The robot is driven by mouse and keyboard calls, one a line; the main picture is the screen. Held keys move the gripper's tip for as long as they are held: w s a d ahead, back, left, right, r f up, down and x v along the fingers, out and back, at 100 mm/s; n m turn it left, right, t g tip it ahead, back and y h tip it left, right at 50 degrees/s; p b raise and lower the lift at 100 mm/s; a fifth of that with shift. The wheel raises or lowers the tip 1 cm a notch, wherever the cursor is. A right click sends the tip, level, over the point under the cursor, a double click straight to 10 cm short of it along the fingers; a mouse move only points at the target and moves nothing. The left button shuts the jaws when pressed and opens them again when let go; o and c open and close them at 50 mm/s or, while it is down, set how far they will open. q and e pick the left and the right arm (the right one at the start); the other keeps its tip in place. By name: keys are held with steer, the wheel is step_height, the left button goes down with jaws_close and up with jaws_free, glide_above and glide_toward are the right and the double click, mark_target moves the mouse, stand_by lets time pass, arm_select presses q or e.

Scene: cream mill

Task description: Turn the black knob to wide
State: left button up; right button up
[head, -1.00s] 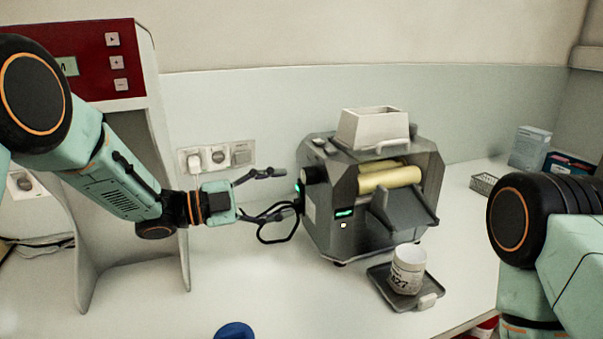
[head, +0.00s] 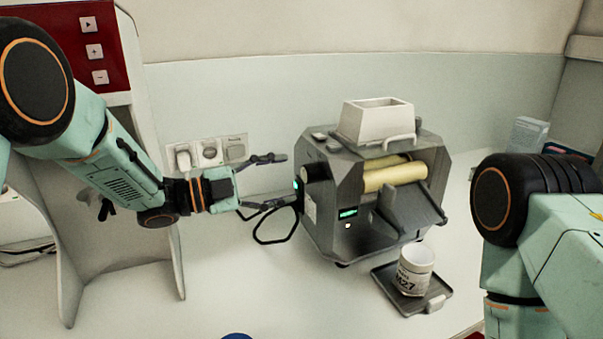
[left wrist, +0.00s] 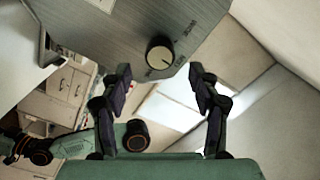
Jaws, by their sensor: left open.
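The black knob (head: 312,173) sits on the left side of the grey mill (head: 325,215). In the left wrist view the knob (left wrist: 160,55) is round, with a black rim, a pale face and a dark pointer line. Small lettering is printed around it, too blurred to read surely. My left gripper (head: 285,179) is open and empty, pointing right at the knob's side of the mill. In the left wrist view its two fingers (left wrist: 161,82) stand apart, one to each side below the knob, not closed on it. My right gripper is out of view.
A white hopper (head: 375,122) tops the mill, with cream rollers (head: 393,175) below. A labelled white cup (head: 413,270) stands on a dark tray (head: 390,280) in front. A black cable loop (head: 270,232) hangs under my left gripper. Sockets (head: 208,152) are on the wall behind.

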mark_target(304, 175)
arm_select(q)
steer(key=x, duration=0.4)
steer(key=shift+w+d+f, duration=0.15)
steer(key=shift+w+d, duration=0.05)
steer(key=shift+w, duration=0.1)
steer(key=shift+d, duration=0.55)
steer(key=shift+w+a, duration=0.1)
steer(key=shift+c, duration=1.3)
steer(key=shift+a, duration=0.25)
steer(key=c, duration=0.3)
steer(key=shift+d, duration=0.1)
steer(key=c, duration=0.6)
